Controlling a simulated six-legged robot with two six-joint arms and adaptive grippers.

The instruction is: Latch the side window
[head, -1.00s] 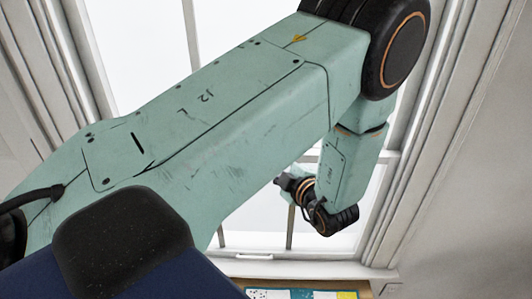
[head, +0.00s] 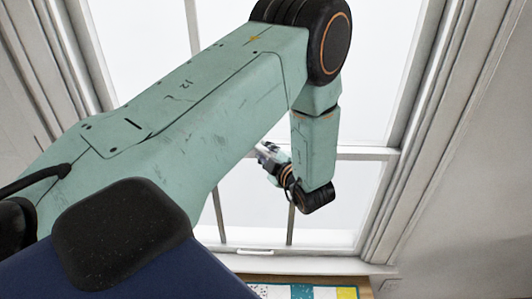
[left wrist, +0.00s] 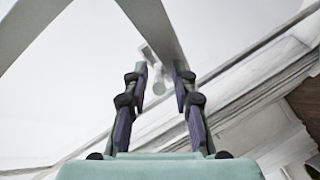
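The side window (head: 372,154) fills the middle of the head view, with white frame bars and bright panes. My left gripper (head: 262,152) is in front of it near the middle crossbar, partly hidden behind my left arm. In the left wrist view my left gripper (left wrist: 161,70) has its two dark fingers apart. A small pale grey piece (left wrist: 157,78) shows between the fingertips against the white bar; it may be the latch. I cannot tell whether the fingers touch it. My right gripper is not in view.
A white sill (head: 320,266) runs below the window, with a small pale handle (head: 255,251) on the lower rail. Below it is a wooden edge with a coloured patchwork cloth (head: 300,291). A plain wall (head: 470,200) stands at the right.

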